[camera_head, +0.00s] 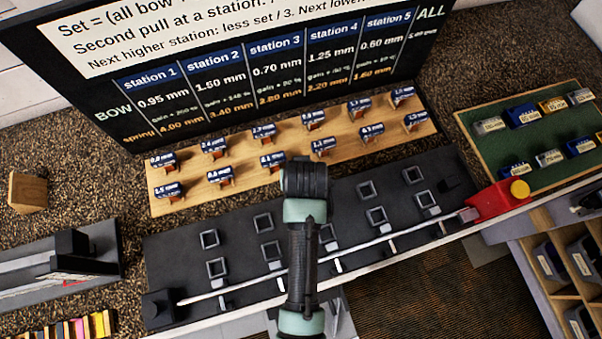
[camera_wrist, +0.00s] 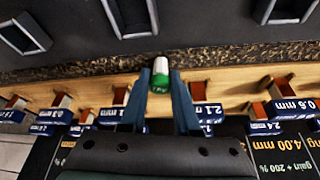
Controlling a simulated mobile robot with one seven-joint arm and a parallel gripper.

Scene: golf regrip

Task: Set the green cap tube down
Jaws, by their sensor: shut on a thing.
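My gripper (camera_wrist: 160,98) is shut on the green cap tube (camera_wrist: 160,67) in the wrist view. The tube is short, with a white end and a green part with small lettering, and it sits between the two grey-blue fingers. Its lower part is hidden by the gripper. In the head view my own arm hides the gripper and tube. The arm is over the dark board (camera_head: 345,238) with square sockets, in front of the wooden rack (camera_head: 235,192). I cannot tell how high the tube is above the surfaces.
Several labelled blocks stand on the rack. A white rod runs along the dark board to a red block (camera_head: 497,201) with a yellow knob. A green tray (camera_head: 535,143) of labelled pieces lies at right. A station sign (camera_head: 230,70) stands behind. A wooden block (camera_head: 28,190) sits left.

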